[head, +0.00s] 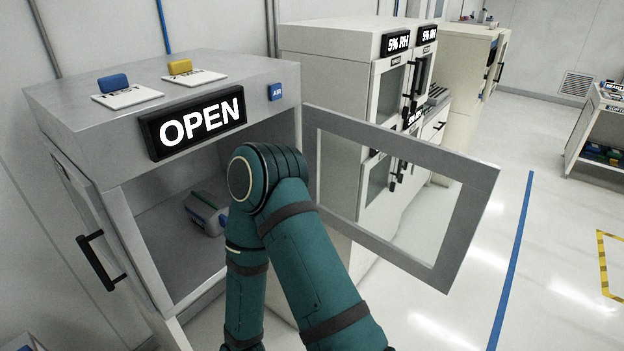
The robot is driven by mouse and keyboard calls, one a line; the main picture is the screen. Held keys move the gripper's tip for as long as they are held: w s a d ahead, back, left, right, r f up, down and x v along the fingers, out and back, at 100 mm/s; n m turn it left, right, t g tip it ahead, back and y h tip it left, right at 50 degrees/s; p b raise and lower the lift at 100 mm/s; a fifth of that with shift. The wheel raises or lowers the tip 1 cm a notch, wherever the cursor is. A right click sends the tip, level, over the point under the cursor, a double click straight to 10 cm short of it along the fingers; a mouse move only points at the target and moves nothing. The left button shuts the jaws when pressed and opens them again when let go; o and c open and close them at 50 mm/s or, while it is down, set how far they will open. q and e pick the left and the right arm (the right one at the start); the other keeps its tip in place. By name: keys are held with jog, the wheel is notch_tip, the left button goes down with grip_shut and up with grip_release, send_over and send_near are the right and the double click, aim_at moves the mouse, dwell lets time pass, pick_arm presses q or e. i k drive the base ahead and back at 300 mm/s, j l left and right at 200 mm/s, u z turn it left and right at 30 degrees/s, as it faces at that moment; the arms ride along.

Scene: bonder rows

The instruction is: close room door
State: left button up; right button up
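A grey chamber (85,90) with a lit "OPEN" sign (200,122) stands at the left. Its framed door with a clear window (470,172) is hinged at the front right edge and stands wide open, swung out to the right. A second door with a black handle (100,262) is on the chamber's left side and looks shut. Which of the two is the room door is not labelled. A bent teal arm of mine crosses in front of the opening and hides part of it.
A grey-blue object (207,214) lies inside the chamber. White cabinets (330,47) with humidity displays stand behind the open door. A blue floor line (515,255) runs along the open floor at right. A shelf cart (600,130) stands at the far right.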

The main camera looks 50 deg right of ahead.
aim_at(478, 177)
jog(key=k+l+u, duration=0.2)
jog(key=l, duration=0.3)
jog(key=k+l+u, duration=0.25)
jog(key=l, duration=0.2)
jog(key=k+l+u, duration=0.2)
jog(key=k+l, duration=0.15)
